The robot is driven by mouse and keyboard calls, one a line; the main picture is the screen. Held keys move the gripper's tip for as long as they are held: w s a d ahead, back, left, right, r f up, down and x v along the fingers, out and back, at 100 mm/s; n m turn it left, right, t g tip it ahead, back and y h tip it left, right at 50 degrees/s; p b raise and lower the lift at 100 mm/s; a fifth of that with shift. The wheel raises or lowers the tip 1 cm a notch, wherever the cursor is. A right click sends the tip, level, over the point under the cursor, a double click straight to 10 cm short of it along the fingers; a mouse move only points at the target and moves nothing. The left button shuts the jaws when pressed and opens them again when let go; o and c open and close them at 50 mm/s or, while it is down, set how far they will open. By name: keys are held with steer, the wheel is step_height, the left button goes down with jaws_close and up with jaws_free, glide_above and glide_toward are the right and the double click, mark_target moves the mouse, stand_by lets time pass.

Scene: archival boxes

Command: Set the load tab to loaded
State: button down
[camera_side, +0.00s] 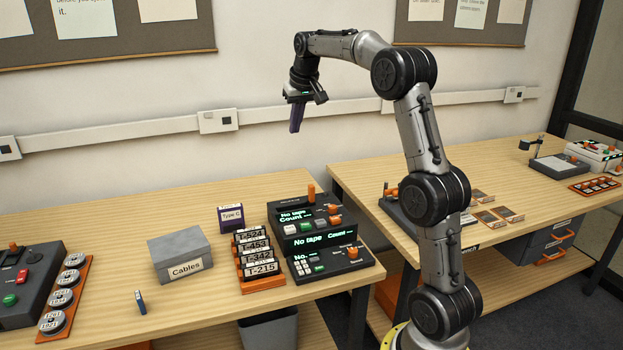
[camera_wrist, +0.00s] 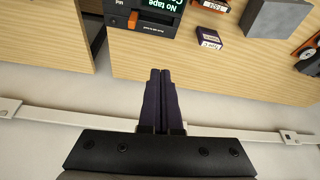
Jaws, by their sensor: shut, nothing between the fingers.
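A dark tape device (camera_side: 281,211) with a lit "No tape Count" display stands on the bench, with an orange upright tab (camera_side: 311,193) at its back edge. The orange tab also shows in the wrist view (camera_wrist: 133,20), near the upper left, beside small lettering too small to read. I cannot tell which setting the tab is in. My gripper (camera_side: 296,128) hangs in the air above and behind the device, pointing down, clear of the tab. In the wrist view my gripper's dark purple fingers (camera_wrist: 160,73) are together with nothing between them.
A gap separates the two benches.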

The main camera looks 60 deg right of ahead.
steer(key=s+d+f+m+g, duration=0.1)
steer(key=s+d+f, duration=0.1)
steer(key=d+f, duration=0.4)
steer(key=shift+s+d+f, duration=0.15)
steer(key=shift+s+d, duration=0.1)
steer(key=shift+d, duration=0.2)
steer(key=shift+f, duration=0.1)
glide_above(312, 188)
step_height(312, 188, down, 12)
steer(key=shift+r, duration=0.1)
steer(key=shift+w+f, duration=0.1)
steer(key=shift+f, duration=0.7)
steer(key=shift+f, duration=1.85)
